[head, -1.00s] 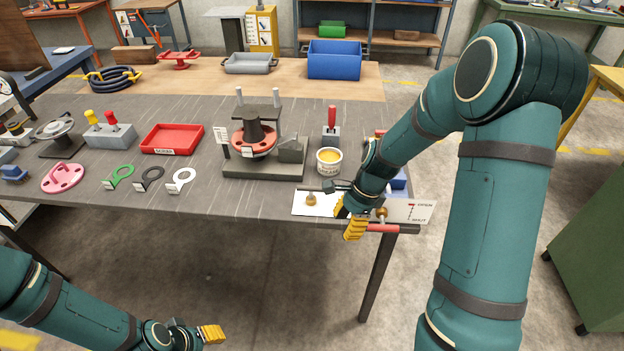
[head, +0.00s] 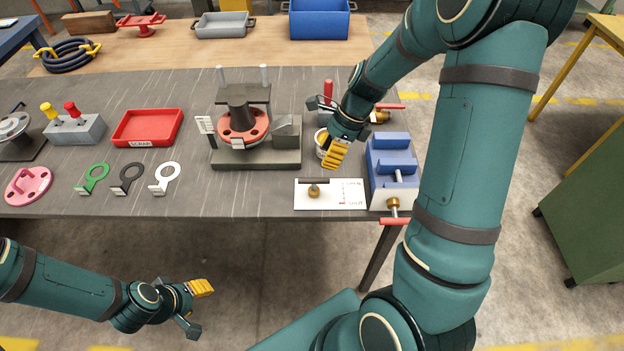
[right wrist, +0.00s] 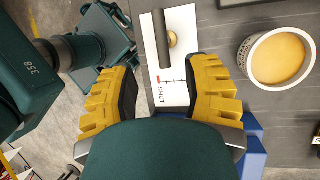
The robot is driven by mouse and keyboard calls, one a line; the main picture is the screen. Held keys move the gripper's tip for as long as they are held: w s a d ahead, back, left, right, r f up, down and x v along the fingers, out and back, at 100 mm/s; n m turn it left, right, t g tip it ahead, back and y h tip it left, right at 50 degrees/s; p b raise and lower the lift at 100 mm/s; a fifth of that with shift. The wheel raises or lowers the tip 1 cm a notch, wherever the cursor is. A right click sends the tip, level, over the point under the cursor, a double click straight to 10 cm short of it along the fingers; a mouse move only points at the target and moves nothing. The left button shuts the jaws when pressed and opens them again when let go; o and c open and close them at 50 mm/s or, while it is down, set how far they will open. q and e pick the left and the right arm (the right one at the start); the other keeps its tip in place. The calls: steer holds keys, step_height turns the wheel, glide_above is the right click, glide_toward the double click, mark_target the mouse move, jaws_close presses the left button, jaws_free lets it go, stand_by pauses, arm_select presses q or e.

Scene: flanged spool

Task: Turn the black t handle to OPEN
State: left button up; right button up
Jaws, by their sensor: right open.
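The black T handle (right wrist: 162,38) shows in the right wrist view as a dark bar beside a round brass part (right wrist: 173,39), over a white plate (right wrist: 182,70). A red mark and the word SHUT stand on the plate; no OPEN is legible there. In the head view the plate (head: 332,203) lies at the table's front edge, with the dark bar (head: 312,180) behind a brass knob (head: 314,191). My right gripper (right wrist: 164,84) is open and empty, above and apart from the handle. My left gripper (head: 197,307) hangs in front of the table, its jaws unclear.
A blue block (head: 392,153) with a red-handled brass valve (head: 394,207) stands right of the plate. A can with yellow contents (right wrist: 278,58) is close to my right gripper. A fixture with a red flanged spool (head: 244,127) stands to the left.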

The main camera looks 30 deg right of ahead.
mark_target(313, 179)
steer(key=b+x, duration=0.1)
steer(key=x, duration=0.8)
steer(key=shift+w+a+f+b, duration=0.15)
steer(key=shift+f+b, duration=0.15)
steer(key=shift+b, duration=0.1)
jaws_close()
